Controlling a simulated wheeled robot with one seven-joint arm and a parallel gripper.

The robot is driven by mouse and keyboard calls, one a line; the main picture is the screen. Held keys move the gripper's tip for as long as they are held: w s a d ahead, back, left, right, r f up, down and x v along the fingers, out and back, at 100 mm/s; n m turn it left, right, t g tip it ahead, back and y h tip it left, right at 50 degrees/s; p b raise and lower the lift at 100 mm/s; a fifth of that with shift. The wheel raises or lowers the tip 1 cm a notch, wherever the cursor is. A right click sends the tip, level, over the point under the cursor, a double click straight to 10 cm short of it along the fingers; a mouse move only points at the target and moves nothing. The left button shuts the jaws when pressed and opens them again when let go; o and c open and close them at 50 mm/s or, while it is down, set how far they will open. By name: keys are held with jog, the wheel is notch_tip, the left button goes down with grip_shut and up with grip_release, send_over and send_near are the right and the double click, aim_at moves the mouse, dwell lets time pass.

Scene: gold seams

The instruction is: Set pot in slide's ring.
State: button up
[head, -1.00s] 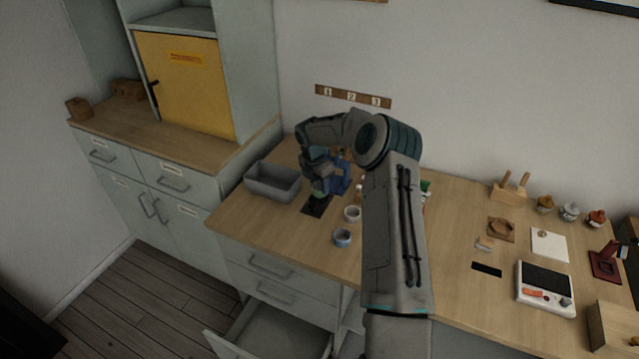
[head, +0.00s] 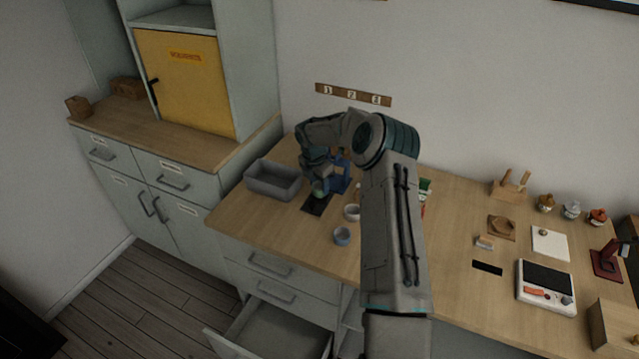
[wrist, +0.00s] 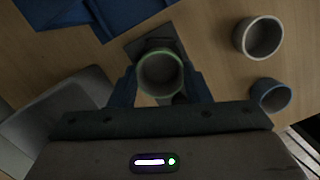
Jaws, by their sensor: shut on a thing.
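My gripper (wrist: 160,88) is shut on a small round pot (wrist: 160,73) with a green rim and pale inside, seen from above in the wrist view. In the head view the pot (head: 320,188) shows below my gripper (head: 321,178), over or beside a dark flat plate (head: 315,207). This plate (wrist: 134,48) also shows behind the pot in the wrist view. I cannot make out the slide's ring clearly; the pot and fingers cover part of that spot. I cannot tell whether the pot touches the plate.
A white cup (head: 351,212) and a blue-grey cup (head: 342,236) stand to the right of the plate. A grey bin (head: 272,187) is at the left, and a blue object (head: 341,174) stands just behind. An open drawer (head: 275,335) juts out below the worktop.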

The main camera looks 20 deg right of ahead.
jog(key=shift+f+b, duration=0.6)
jog(key=shift+f, duration=0.3)
dwell(1.9)
jog(key=o, duration=1)
jog(key=shift+o, duration=0.2)
jog(key=shift+s+a+r+p, duration=0.15)
jog(key=shift+r+p, duration=0.55)
jog(key=shift+r, duration=0.55)
jog(key=shift+a+r+p, duration=0.15)
jog(key=shift+r+p, duration=0.55)
jog(key=shift+r, duration=0.55)
notch_tip(320, 180, up, 14)
jog(key=a+b, duration=0.2)
jog(key=shift+s+f, duration=0.2)
jog(key=shift+s, duration=0.15)
